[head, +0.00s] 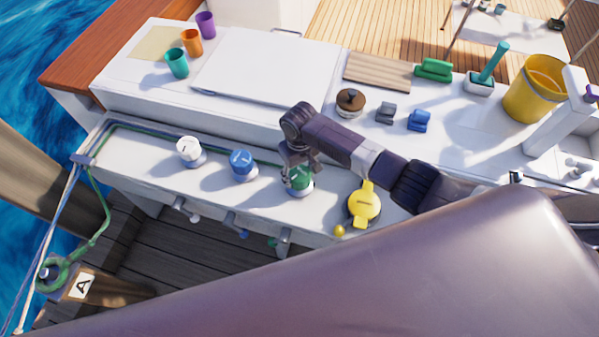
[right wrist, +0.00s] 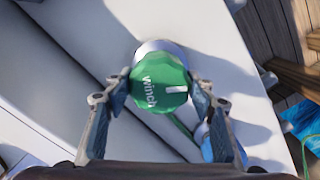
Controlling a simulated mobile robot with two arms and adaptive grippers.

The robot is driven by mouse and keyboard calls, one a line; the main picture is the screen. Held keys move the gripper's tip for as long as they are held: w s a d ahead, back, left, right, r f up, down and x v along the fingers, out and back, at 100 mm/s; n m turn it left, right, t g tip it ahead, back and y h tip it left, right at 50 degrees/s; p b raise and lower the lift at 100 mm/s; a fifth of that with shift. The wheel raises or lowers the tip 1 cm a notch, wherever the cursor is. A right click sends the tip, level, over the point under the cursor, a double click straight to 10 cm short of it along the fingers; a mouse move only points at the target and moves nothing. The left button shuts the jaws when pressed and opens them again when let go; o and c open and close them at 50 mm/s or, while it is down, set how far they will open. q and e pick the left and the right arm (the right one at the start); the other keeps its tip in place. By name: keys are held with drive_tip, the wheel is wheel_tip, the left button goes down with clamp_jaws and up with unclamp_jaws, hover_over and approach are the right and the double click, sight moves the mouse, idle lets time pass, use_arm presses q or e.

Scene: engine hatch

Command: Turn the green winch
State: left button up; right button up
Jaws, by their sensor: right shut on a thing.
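The green winch (head: 301,184) is a faceted knob on a pale round base, on the white ledge between a blue and a yellow winch. In the right wrist view the green winch (right wrist: 158,80) shows its top, with the word "winch" and a white mark pointing right. My right gripper (head: 297,176) comes down over it from above and partly hides it in the head view. In the right wrist view my right gripper (right wrist: 160,90) has one finger on each side of the knob, shut on it. My left gripper is not in view.
The blue winch (head: 241,164) and white winch (head: 189,150) stand left of it, the yellow winch (head: 364,203) close on its right. A green rope (head: 100,210) runs along the ledge and down the left. Cups, a pot (head: 351,102) and a yellow bucket (head: 536,88) stand on the counter behind.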

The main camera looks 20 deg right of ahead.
sight(299, 173)
drive_tip(key=shift+w+r, duration=0.1)
drive_tip(key=o, duration=1.2)
drive_tip(key=shift+c, duration=0.2)
drive_tip(key=shift+r, duration=0.1)
wheel_tip(299, 173, up, 12)
